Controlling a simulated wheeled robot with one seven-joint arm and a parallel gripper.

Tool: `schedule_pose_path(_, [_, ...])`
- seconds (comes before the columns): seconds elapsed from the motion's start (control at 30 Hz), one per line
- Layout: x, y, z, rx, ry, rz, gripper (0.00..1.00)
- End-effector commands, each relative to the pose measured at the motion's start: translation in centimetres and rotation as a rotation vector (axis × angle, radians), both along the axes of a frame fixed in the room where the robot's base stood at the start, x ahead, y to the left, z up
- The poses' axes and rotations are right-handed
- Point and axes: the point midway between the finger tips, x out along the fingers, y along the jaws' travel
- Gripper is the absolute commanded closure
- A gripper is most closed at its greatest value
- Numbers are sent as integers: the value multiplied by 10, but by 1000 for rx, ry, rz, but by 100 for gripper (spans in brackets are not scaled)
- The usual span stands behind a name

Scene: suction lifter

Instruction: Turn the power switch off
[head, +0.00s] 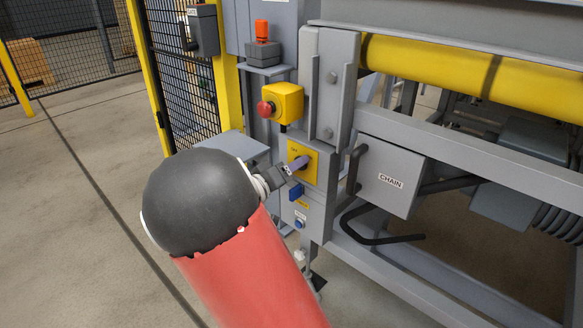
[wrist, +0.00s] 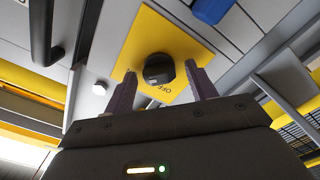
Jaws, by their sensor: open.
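The power switch shows in the wrist view as a black round knob (wrist: 158,69) on a yellow plate (wrist: 152,36) with dark lettering, partly readable as "OF". In the head view the yellow plate (head: 310,165) is on the grey post, and its knob is largely hidden by my gripper. My gripper (wrist: 160,71) is open, with one finger on each side of the knob. I cannot tell whether the fingers touch it. In the head view my gripper (head: 299,164) reaches the plate from the left.
Above the plate is a yellow box (head: 290,97) with a red mushroom button (head: 265,108). A blue part (head: 296,191) sits just below the plate. A grey "CHAIN" box (head: 385,175) with a dark handle (head: 355,168) stands to the right. Floor at left is clear.

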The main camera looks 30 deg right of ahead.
Motion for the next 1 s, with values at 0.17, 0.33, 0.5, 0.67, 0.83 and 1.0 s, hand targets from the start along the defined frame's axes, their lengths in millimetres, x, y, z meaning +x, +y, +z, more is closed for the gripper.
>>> schedule_pose_path(0.17, [0, 0, 0, 0, 0, 0, 59])
schedule_pose_path(0.33, [0, 0, 0, 0, 0, 0, 82])
schedule_pose_path(0.5, [0, 0, 0, -1, 4, -1, 87])
schedule_pose_path(0.67, [0, 1, -1, -11, 33, 0, 87])
schedule_pose_path(0.83, [0, 0, -1, -40, 112, -1, 87])
schedule_pose_path(1.0, [0, 0, -1, -86, 237, -1, 87])
